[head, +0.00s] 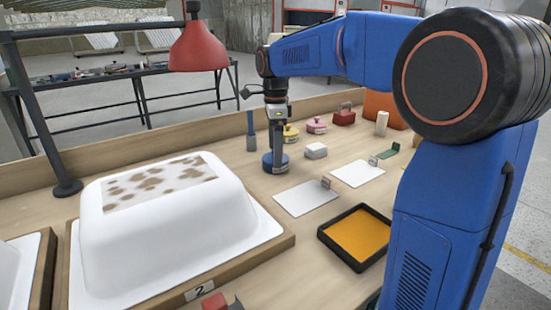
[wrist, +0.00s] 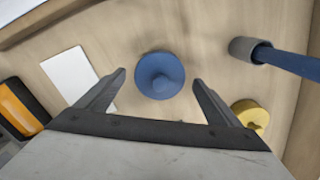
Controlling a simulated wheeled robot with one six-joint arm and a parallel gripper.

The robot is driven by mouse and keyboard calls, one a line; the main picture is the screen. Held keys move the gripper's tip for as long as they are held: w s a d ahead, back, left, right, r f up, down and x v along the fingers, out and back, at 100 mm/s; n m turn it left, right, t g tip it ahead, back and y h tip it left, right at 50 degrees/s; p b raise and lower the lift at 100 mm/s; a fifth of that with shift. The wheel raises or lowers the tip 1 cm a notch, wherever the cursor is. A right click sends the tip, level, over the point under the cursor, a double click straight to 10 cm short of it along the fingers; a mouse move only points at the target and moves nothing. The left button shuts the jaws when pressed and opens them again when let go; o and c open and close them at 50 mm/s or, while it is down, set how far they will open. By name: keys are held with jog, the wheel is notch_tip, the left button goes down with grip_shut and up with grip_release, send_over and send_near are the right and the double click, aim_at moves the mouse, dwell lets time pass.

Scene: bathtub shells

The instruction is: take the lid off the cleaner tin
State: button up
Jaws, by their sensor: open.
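A round blue tin (head: 268,166) with a small label stands on the bench, directly below my gripper (head: 275,143) in the head view. My gripper (wrist: 159,78) is open, with one finger on each side of the lid in the picture. The gap in height between fingertips and knob is hard to tell. A yellow tin (head: 291,133) and a pink tin (head: 317,125) stand behind; the yellow one also shows in the wrist view (wrist: 251,113).
A blue-handled tool (head: 250,128) stands upright close to the blue tin. A white block (head: 316,150) and white plates (head: 305,198) lie to the right. A black-rimmed orange tray (head: 357,238) is at the front; a large white tub shell (head: 165,235) fills the left.

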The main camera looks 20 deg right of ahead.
jog(key=shift+f, duration=0.15)
jog(key=c, duration=1.1)
